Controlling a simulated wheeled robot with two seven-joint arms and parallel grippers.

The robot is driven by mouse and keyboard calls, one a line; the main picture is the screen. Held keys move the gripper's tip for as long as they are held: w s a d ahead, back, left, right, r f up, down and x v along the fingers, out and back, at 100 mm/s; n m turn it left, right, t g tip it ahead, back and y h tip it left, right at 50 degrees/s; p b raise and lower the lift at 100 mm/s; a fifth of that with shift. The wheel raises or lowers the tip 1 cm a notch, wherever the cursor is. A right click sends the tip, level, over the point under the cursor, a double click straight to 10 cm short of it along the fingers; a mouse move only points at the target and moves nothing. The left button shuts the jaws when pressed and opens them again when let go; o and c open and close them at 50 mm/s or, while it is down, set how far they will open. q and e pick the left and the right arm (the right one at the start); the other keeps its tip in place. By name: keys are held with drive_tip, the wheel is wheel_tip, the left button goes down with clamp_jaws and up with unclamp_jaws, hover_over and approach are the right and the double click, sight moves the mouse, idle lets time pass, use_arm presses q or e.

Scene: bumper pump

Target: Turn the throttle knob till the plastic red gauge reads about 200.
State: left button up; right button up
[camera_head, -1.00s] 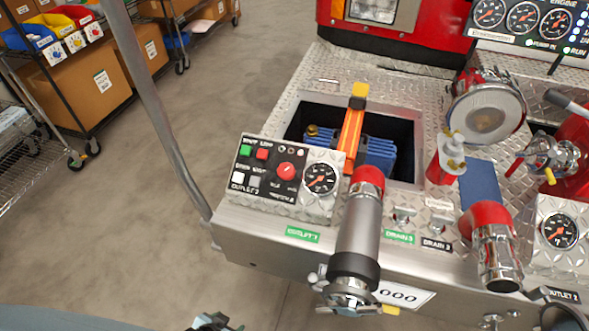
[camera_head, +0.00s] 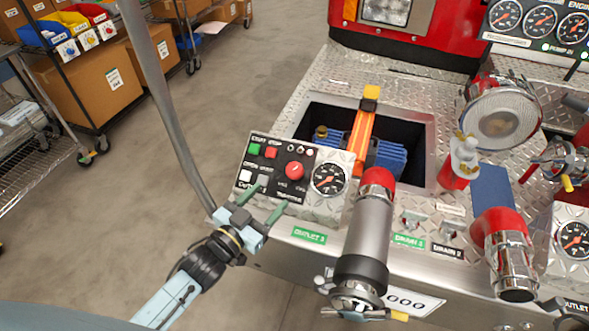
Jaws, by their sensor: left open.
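A red round knob (camera_head: 294,170) sits on a black control panel (camera_head: 271,187) at the bumper's left end. Just right of it is a round black-faced gauge (camera_head: 329,179) with white marks and an orange-red needle; its reading is too small to tell. My left gripper (camera_head: 264,202) is open and empty, its two green fingers pointing up toward the panel. The fingers overlap the panel's lower edge in the picture, below and left of the knob, and hide some of its lower labels. They are apart from the knob. My right gripper is out of view.
A grey pole (camera_head: 165,110) rises left of my left gripper. A silver nozzle (camera_head: 369,232) with a red tip stands right of the panel. An orange-handled tool (camera_head: 363,132) stands in the recess behind. Shelves with boxes (camera_head: 95,85) are far left.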

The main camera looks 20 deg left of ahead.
sight(292, 173)
use_arm(q)
drive_tip(key=b+x, duration=0.1)
drive_tip(key=x, duration=1)
drive_tip(key=shift+w+d+f, duration=0.1)
drive_tip(key=shift+w, duration=0.25)
